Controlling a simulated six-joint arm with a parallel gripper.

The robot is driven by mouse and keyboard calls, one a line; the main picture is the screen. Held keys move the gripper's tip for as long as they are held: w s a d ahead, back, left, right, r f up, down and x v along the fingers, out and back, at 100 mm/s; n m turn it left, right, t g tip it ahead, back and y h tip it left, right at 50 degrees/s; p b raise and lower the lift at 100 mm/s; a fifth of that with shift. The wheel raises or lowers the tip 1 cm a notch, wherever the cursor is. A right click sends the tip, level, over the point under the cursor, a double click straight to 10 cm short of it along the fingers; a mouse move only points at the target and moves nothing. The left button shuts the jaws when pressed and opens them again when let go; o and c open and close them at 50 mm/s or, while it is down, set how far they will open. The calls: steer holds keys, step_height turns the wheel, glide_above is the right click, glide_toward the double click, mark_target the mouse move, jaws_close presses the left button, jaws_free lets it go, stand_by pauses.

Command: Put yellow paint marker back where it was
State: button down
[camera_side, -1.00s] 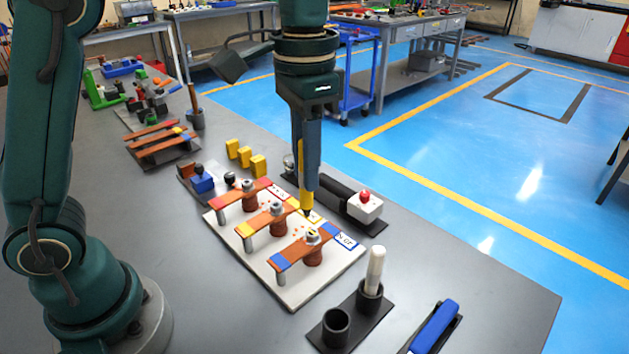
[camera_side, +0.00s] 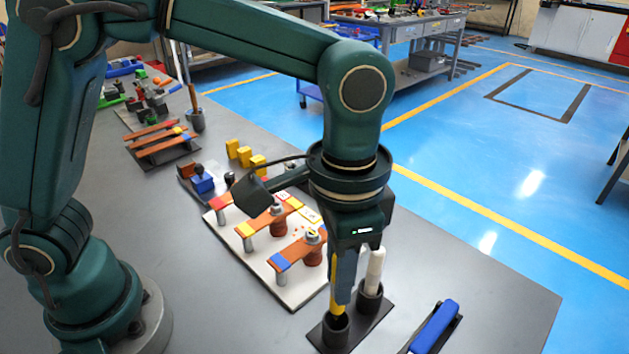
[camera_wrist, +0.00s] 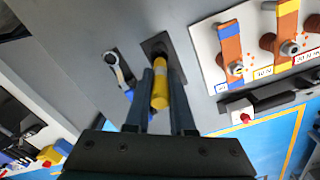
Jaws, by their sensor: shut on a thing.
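The yellow paint marker (camera_side: 337,299) is upright between the fingers of my gripper (camera_side: 343,280), which is shut on it. It also shows in the wrist view (camera_wrist: 160,90), between the two fingers. Its lower end is at the mouth of the left black cup (camera_side: 335,331) of the two-cup holder (camera_side: 372,322). I cannot tell how deep it sits in the cup. A white marker (camera_side: 375,268) stands in the right cup (camera_side: 370,297), close beside my gripper and partly hidden by it.
A blue-handled tool (camera_side: 435,326) lies in a dark tray right of the holder. The white board (camera_side: 290,293) with copper bars on posts lies behind and left. Yellow blocks (camera_side: 245,157) stand farther back. Bare grey table (camera_side: 215,310) is at the front left.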

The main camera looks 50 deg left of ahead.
steer(key=shift+d+f, duration=0.1)
steer(key=shift+f, duration=2)
steer(key=shift+f, duration=0.15)
steer(key=c, duration=0.8)
jaws_free()
steer(key=shift+o, duration=0.2)
